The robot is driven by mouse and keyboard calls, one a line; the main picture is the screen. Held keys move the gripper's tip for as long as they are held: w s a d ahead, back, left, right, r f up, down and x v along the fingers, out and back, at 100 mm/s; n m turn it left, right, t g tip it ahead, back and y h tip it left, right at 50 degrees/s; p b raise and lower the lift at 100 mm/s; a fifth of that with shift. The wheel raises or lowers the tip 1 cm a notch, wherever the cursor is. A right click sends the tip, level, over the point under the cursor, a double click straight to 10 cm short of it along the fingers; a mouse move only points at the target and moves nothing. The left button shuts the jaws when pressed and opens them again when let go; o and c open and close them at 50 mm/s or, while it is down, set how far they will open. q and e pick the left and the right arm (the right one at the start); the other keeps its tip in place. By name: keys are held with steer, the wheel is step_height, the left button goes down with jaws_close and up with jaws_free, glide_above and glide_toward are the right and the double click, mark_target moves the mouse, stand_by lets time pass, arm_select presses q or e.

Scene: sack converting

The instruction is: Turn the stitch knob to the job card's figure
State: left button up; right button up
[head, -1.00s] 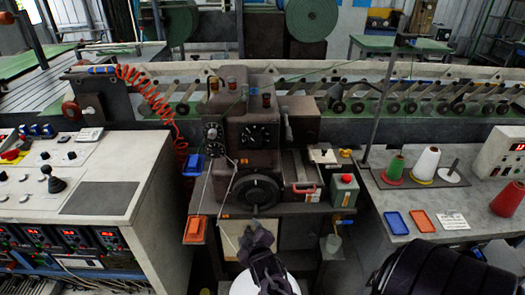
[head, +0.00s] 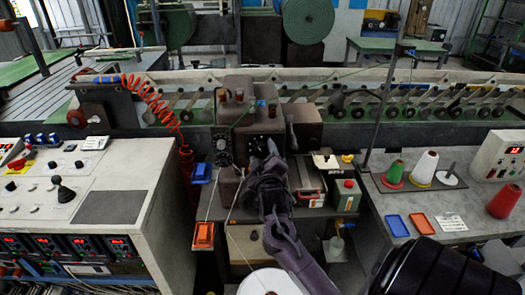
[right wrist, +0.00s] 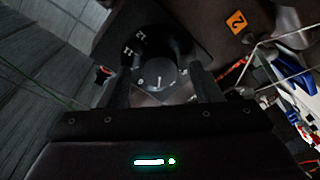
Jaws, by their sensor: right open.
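The stitch knob (right wrist: 160,72) is a dark round knob with a pale pointer line, on a dark dial with small white figures, a few on its left side. In the head view its dial (head: 257,143) is on the front of the brown sewing machine head (head: 236,112), partly covered by my gripper. My right gripper (head: 267,158) is open in front of the dial. In the right wrist view its fingers stand on either side of the knob; contact cannot be told. A printed white card (head: 452,222) lies on the right table, its text too small to read. My left gripper is out of view.
An orange tray (head: 203,235) and a red-handled part (head: 309,196) flank my right arm. A white thread cone (head: 268,283) stands below. Thread strands run close to the machine. The right table (head: 385,190) holds cones and small trays.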

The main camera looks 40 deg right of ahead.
steer(key=shift+w+d, duration=0.2)
steer(key=c, duration=1)
